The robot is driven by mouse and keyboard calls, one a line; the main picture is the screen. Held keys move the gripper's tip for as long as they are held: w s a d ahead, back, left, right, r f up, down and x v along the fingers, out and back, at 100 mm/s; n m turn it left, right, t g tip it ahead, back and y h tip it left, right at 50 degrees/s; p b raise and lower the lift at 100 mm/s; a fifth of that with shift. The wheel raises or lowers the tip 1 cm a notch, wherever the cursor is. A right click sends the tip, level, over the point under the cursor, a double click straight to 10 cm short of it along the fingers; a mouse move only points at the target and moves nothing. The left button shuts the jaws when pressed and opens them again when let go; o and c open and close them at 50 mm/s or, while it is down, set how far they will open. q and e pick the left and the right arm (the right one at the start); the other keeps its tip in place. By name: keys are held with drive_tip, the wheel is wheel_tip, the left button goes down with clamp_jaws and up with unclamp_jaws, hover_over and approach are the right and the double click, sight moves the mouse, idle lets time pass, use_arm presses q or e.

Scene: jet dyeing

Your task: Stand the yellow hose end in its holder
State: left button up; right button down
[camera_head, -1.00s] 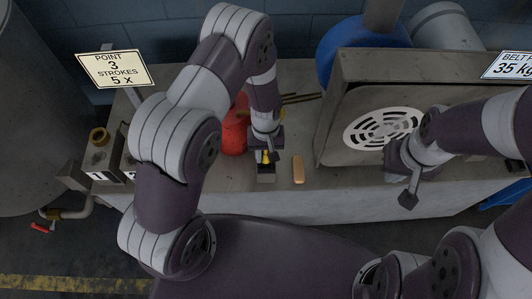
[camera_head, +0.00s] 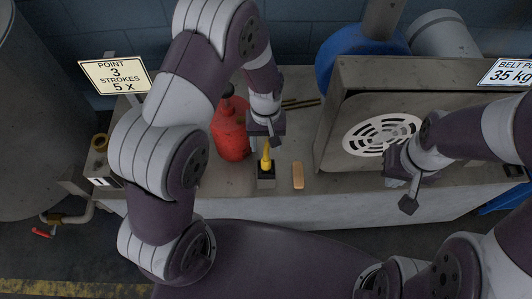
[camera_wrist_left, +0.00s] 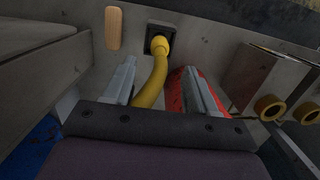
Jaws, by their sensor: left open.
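The yellow hose end (camera_head: 266,158) stands upright in its dark square holder (camera_head: 266,178) near the bench's front edge. In the left wrist view the yellow hose end (camera_wrist_left: 155,72) has its tip at the dark holder (camera_wrist_left: 161,36) and curves back between my fingers. My left gripper (camera_head: 268,140) is just above and behind it in the head view. In the left wrist view my left gripper (camera_wrist_left: 155,85) has its two fingers spread apart, one either side of the hose, with gaps. My right gripper (camera_head: 405,190) hangs at the right; its finger spacing is unclear.
A red bottle (camera_head: 230,130) stands just left of my left gripper. A tan block (camera_head: 298,176) lies right of the holder. A metal housing with a white round grille (camera_head: 382,134) stands at the right. A sign (camera_head: 115,75) and numbered boxes are at the left.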

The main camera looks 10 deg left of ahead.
use_arm(q)
drive_tip(key=s+a+r+m+t+p, duration=0.1)
drive_tip(key=s+a+r+p, duration=0.1)
drive_tip(key=r, duration=0.7)
drive_tip(key=s+a+r+m+t+p, duration=0.1)
drive_tip(key=s+a+r, duration=0.4)
drive_tip(key=r, duration=0.5)
drive_tip(key=s+m+p, duration=0.1)
drive_tip(key=s+p, duration=0.1)
drive_tip(key=shift+s+t+p, duration=0.2)
drive_tip(key=shift+t+p, duration=0.1)
drive_tip(key=shift+t, duration=0.1)
drive_tip(key=shift+f, duration=0.1)
